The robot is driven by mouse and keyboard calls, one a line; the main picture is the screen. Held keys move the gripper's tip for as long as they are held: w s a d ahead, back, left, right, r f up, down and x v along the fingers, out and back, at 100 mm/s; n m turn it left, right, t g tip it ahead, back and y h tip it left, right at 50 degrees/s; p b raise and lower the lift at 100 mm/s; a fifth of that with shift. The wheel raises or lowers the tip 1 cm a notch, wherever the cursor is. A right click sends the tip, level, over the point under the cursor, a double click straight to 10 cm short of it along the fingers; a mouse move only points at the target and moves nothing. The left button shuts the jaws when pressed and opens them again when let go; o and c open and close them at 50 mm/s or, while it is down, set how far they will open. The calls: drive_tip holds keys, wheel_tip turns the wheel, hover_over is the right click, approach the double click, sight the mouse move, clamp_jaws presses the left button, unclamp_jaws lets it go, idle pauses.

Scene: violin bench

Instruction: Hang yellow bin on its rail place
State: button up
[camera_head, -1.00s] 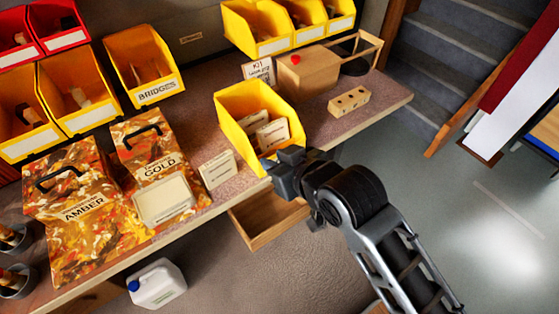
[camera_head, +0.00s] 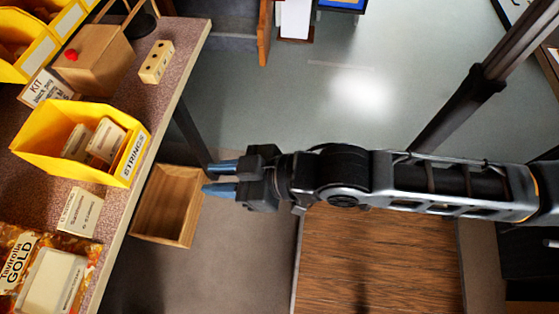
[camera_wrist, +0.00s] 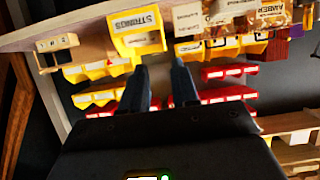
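The yellow bin (camera_head: 38,139), labelled STRINGS, stands on the bench top near its front edge, with small white packets inside. In the wrist view the STRINGS bin (camera_wrist: 137,43) shows beyond the fingertips. My gripper (camera_head: 213,180) is open and empty, off the bench edge to the right of the bin and apart from it. Its two fingers also show in the wrist view (camera_wrist: 157,75), with a gap between them. In the wrist view, rows of yellow bins (camera_wrist: 97,71) and red bins (camera_wrist: 227,72) show beyond the bench. No empty rail place can be made out.
An open wooden drawer (camera_head: 168,206) juts from the bench beside my gripper. A wooden box with a red knob (camera_head: 93,62), a block with holes (camera_head: 157,62), a KIT card (camera_head: 45,87) and a white card (camera_head: 80,211) stand near the bin.

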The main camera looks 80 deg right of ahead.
drive_tip(key=s+r+t, duration=0.1)
drive_tip(key=s+r, duration=0.6)
drive_tip(key=s, duration=0.6)
drive_tip(key=shift+d+r, duration=0.15)
idle(0.7)
